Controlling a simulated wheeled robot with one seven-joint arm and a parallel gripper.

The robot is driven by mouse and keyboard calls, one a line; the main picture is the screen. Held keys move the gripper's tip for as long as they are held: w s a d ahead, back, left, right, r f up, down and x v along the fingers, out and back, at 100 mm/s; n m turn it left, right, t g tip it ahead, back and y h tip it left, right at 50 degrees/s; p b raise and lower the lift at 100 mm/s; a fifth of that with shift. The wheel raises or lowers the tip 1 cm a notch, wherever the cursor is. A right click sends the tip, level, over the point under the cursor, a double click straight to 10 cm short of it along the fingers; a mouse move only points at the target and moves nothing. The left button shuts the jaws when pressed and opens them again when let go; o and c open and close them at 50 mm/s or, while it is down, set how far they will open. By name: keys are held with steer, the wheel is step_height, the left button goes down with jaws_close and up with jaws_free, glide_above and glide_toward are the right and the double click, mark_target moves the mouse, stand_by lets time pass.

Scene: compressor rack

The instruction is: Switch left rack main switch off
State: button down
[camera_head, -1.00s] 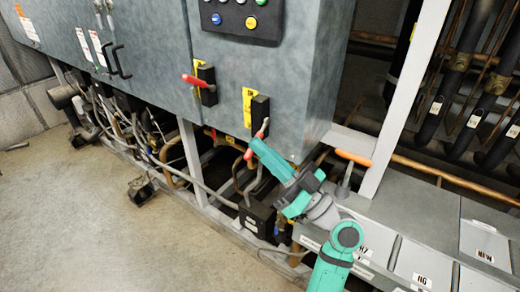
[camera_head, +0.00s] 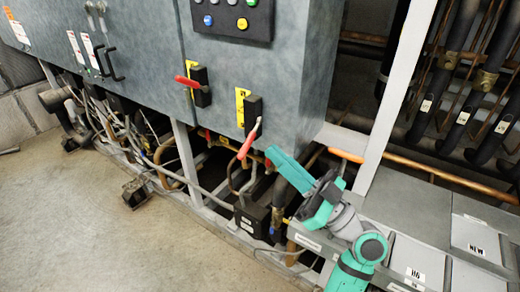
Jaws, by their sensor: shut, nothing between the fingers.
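Two main switches with red handles sit on the grey cabinet front. The left switch (camera_head: 202,84) is a black block with a yellow label, and its red handle (camera_head: 187,82) points out to the left. The right switch (camera_head: 252,110) also has a yellow label, and its red handle (camera_head: 248,141) hangs downward, tilted to the lower left. A small gap shows between gripper and handle. I cannot tell the depth between them.
A button panel (camera_head: 232,20) is above the switches. Pipes, cables and a black box (camera_head: 253,218) lie below the cabinet. A metal frame post (camera_head: 393,105) and a pipe with an orange end (camera_head: 346,156) stand to the right. The floor (camera_head: 90,215) at left is open.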

steer(key=d, duration=0.1)
steer(key=d+f, duration=0.1)
steer(key=d, duration=0.1)
steer(key=shift+s+f, duration=0.25)
steer(key=shift+s, duration=0.15)
step_height(320, 180, down, 20)
steer(key=w+a+m+t+h, duration=0.25)
steer(key=m+t+h, duration=0.25)
steer(key=m+h, duration=0.55)
steer(key=s+f+m+g+h, duration=0.1)
steer(key=s+f+m+h, duration=0.2)
steer(key=f, duration=0.5)
steer(key=s+f+m+h, duration=0.2)
steer(key=s+f+h, duration=0.25)
steer(key=f, duration=0.35)
steer(key=s+a+f+g+h, duration=0.15)
steer(key=s+f, duration=0.35)
steer(key=s, duration=0.8)
steer(key=s+a+r+n, duration=0.1)
steer(key=s+r+n, duration=0.1)
steer(key=s, duration=0.5)
steer(key=s+a+r+n, duration=0.1)
steer(key=s+a+r, duration=0.1)
steer(key=s, duration=0.6)
steer(key=shift+r+n+h, duration=0.35)
